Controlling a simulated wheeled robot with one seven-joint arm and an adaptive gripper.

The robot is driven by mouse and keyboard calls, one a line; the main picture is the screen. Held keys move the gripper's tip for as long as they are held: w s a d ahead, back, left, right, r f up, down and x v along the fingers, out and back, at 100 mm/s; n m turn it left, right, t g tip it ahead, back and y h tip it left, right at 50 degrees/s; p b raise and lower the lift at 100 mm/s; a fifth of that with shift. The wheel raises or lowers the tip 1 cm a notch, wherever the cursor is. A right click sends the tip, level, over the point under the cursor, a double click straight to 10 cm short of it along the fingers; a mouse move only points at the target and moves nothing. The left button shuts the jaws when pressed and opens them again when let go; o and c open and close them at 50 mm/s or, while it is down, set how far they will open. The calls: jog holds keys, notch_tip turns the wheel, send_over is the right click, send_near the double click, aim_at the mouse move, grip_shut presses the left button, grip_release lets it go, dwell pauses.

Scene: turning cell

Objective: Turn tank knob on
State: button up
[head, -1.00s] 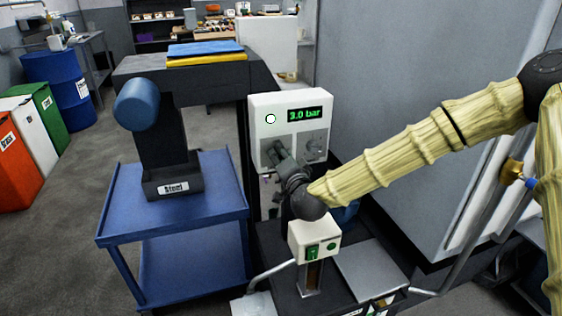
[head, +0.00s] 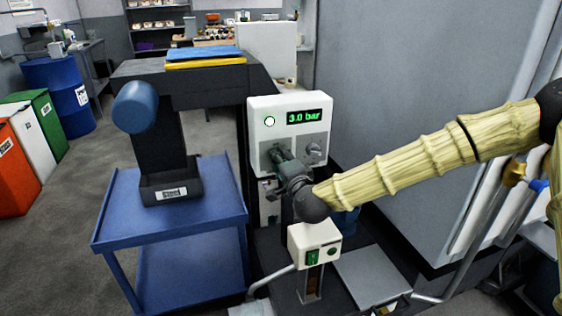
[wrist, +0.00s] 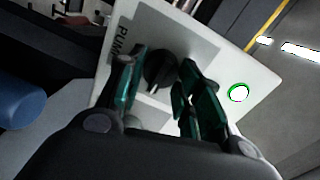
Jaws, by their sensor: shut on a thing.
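The white control panel (head: 256,105) stands at the centre, with a green "3.0 bar" display (head: 304,116) and a round white light (head: 269,121) ringed in green. My gripper (head: 279,154) reaches its left knob, which my fingers mostly hide in the head view. In the wrist view my gripper (wrist: 158,63) is shut on a dark knob (wrist: 158,72), one green-padded finger on each side. Lettering that looks like "PUMP" (wrist: 122,40) shows on the panel beside it. The right knob (head: 314,151) is free. I cannot read a tank label.
A small white button box (head: 314,246) on a post stands below my wrist. A blue cart (head: 215,199) with a dark stand labelled "Steel" (head: 172,192) is at the left. A large grey cabinet (head: 400,120) lies behind my arm. Grey floor is open at the far left.

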jog(key=shift+r, duration=0.1)
jog(key=o, duration=1)
jog(key=shift+d, duration=0.1)
jog(key=shift+o, duration=0.2)
jog(key=v, duration=1.1)
jog(key=shift+s, duration=0.45)
jog(key=shift+d, duration=0.15)
